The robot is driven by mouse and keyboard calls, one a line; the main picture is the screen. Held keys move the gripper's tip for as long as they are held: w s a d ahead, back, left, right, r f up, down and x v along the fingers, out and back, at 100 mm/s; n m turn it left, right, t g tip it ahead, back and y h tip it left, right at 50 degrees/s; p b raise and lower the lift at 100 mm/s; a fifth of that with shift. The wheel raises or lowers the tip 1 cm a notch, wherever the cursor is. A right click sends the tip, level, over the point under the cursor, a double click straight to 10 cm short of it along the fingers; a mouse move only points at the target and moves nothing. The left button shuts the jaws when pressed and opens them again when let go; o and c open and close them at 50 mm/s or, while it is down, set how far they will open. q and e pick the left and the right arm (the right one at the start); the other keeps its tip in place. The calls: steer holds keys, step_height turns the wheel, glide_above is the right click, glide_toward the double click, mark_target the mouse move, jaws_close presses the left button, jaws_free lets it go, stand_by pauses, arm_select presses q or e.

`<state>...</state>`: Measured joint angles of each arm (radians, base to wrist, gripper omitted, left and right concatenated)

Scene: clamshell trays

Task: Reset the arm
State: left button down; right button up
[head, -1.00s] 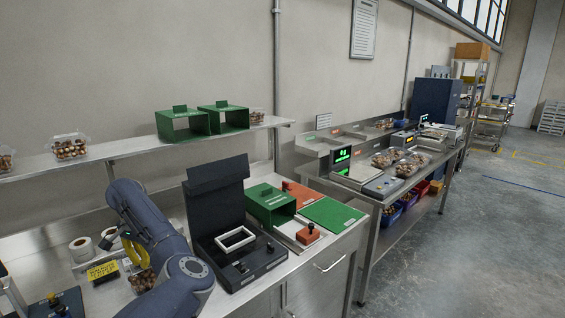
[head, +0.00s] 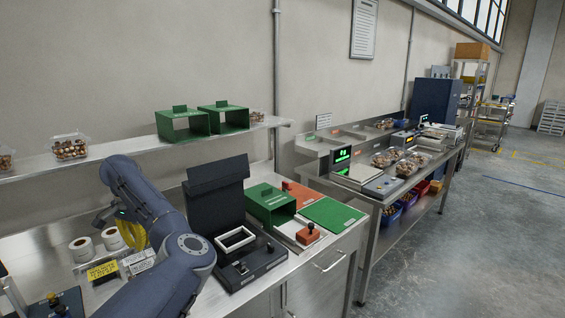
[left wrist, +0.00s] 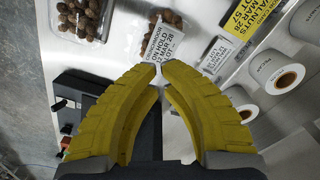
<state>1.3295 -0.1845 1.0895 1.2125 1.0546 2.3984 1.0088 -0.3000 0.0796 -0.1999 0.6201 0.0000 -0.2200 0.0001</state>
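My left gripper (head: 135,238) has yellow ribbed fingers and hangs above the steel counter in the head view, partly hidden by my left arm. In the left wrist view its fingertips (left wrist: 160,66) come together with nothing seen between them. A clear clamshell tray of walnuts (left wrist: 168,18) with a white printed label lies beyond the fingertips, apart from them as far as I can tell. Another clear tray of nuts (left wrist: 84,16) lies to its left. My right gripper is not in view.
A dark press-like device (head: 235,240) stands right of my arm. Label rolls (head: 82,249) and a yellow sign (head: 102,270) are on the counter. A shelf (head: 110,150) above carries green boxes (head: 182,125) and nut trays. A second bench (head: 400,190) stands at the right.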

arm_select(q)
steer(key=shift+r, duration=0.25)
